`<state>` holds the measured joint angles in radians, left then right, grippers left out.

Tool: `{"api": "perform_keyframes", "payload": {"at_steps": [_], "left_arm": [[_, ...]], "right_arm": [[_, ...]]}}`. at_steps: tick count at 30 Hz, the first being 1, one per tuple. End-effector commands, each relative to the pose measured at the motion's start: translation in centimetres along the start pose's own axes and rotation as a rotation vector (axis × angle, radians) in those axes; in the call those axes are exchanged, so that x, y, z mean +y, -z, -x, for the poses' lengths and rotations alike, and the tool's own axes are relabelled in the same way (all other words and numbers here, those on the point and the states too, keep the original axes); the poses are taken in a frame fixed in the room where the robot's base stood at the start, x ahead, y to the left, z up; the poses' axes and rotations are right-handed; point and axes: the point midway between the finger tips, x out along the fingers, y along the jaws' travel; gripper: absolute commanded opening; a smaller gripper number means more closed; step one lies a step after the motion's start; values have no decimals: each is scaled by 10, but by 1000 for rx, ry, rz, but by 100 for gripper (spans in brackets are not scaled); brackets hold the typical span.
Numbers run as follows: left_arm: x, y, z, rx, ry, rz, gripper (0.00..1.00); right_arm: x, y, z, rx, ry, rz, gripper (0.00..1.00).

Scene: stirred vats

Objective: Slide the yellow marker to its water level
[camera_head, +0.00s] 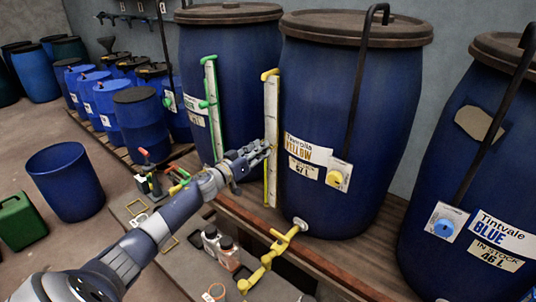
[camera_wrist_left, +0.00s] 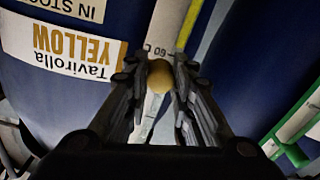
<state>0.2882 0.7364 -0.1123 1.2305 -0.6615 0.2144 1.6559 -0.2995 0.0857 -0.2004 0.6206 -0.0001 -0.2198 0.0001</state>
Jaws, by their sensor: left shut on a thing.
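My left gripper (camera_head: 266,150) is at the white gauge (camera_head: 271,105) on the front of the blue vat (camera_head: 345,110) labelled YELLOW. In the left wrist view the fingers (camera_wrist_left: 160,85) are shut on the round yellow marker (camera_wrist_left: 160,74), beside a scale marking that seems to read 60. The gripper hides the marker in the head view. A yellow strip, perhaps the level in the sight tube, runs up the gauge's lower part (camera_head: 267,185); its upper end near the gripper is hard to make out. The right gripper is not in view.
A gauge with green fittings (camera_head: 212,105) stands on the vat to the left. The BLUE vat (camera_head: 470,170) is at the right. A yellow tap (camera_head: 268,264) juts out below the gauge. Tools and bottles (camera_head: 226,250) lie on the lower bench.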

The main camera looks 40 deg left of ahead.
Motion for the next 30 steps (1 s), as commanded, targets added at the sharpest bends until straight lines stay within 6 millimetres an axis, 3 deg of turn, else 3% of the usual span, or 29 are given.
{"api": "perform_keyframes", "payload": {"at_steps": [1, 5, 12, 16, 17, 19, 30], "left_arm": [[0, -16, 0, -3, -11, 3, 0], [0, -28, -1, -3, -17, 3, 0], [-2, -28, -1, -2, -14, 1, 0], [-2, -27, -1, -2, -14, 0, 0], [-2, -27, -1, -2, -14, 0, 29], [-1, -27, -1, -1, -14, 0, 42], [-2, -28, 1, -2, -13, 0, 42]], "right_arm": [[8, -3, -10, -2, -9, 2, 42], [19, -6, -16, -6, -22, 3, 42], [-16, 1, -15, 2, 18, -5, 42], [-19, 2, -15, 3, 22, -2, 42], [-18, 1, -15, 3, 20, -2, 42], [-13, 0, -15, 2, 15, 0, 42], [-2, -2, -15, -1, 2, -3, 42]]}}
